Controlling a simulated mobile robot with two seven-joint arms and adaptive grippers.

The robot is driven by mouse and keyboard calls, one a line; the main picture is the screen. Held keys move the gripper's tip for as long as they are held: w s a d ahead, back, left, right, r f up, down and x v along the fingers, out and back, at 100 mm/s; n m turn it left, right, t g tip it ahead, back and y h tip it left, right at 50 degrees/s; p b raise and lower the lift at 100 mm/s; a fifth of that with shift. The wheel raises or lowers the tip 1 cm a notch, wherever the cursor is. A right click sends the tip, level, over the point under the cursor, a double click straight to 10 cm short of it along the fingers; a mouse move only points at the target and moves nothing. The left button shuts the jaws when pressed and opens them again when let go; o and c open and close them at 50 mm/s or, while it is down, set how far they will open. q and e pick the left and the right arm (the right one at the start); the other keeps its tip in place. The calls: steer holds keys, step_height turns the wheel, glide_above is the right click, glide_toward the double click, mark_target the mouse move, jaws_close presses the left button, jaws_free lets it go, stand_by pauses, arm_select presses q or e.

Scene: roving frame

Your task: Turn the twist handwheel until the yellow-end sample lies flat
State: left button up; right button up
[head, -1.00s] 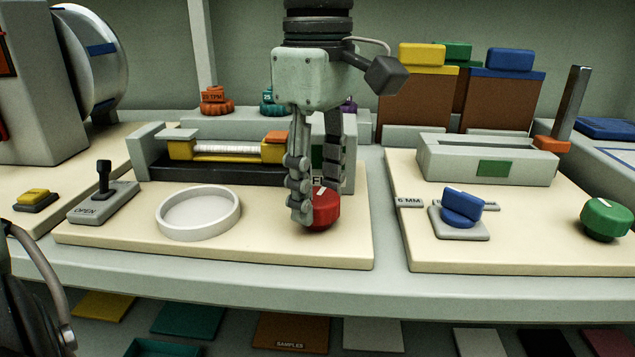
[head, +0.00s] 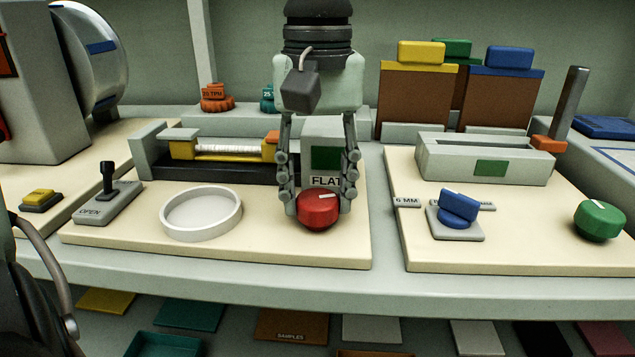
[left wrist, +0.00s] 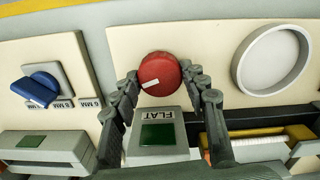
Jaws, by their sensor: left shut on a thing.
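The red twist handwheel (head: 318,213) stands on the cream board, a white mark on its top. My left gripper (head: 318,206) comes down from above, with a finger on either side of the handwheel, shut on it. In the left wrist view the handwheel (left wrist: 158,72) sits between the fingertips (left wrist: 162,80). The sample (head: 225,151), a white ribbed strip with a yellow left end (head: 182,149), lies in the dark fixture behind the board's white ring. A grey box with a FLAT label (head: 325,181) and a green window stands behind the handwheel. My right gripper is not seen.
A white ring dish (head: 202,228) is left of the handwheel, and an OPEN lever (head: 107,180) further left. On the right board are a blue knob (head: 459,206), a green knob (head: 599,219) and a slotted grey block (head: 484,172). The board's front edge is clear.

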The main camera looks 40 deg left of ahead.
mark_target(318, 198)
arm_select(q)
steer(key=shift+m, duration=1.1)
steer(key=shift+m+p, duration=0.3)
steer(key=shift+m, duration=0.6)
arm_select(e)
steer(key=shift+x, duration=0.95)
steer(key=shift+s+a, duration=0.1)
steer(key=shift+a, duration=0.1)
arm_select(q)
steer(key=o, duration=1.2)
steer(key=shift+c, duration=0.2)
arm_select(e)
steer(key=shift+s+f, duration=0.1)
arm_select(q)
step_height(318, 198, up, 12)
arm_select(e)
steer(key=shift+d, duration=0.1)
